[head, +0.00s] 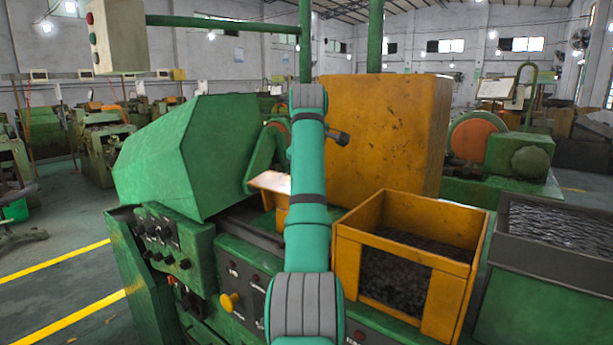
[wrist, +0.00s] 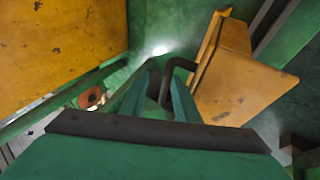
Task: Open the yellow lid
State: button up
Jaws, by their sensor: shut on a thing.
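A large, worn yellow box-shaped cover (head: 385,135) stands upright on the green machine in the head view, behind my arm. In the wrist view, one yellow panel (wrist: 62,42) fills the upper left and another tilted yellow panel (wrist: 228,82) with a raised edge lies right of centre. I cannot tell which of these is the lid. A dark bent handle (wrist: 181,65) reaches in beside the right panel. My gripper (wrist: 163,80) is shut on this handle, between its two teal fingers. In the head view the fingers are hidden behind my arm.
A green hood (head: 185,155) stands left of my arm, above a control panel with knobs (head: 165,238). A small yellow-edged flap (head: 268,182) sits beside the arm. A yellow bin (head: 448,300) of dark parts and a grey bin (head: 560,262) stand right. Open floor lies left.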

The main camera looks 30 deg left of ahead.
jog(key=v, duration=0.7)
jog(key=shift+a+r, duration=0.15)
jog(key=shift+r, duration=0.2)
jog(key=shift+s+r, duration=0.1)
jog(key=shift+s, duration=0.05)
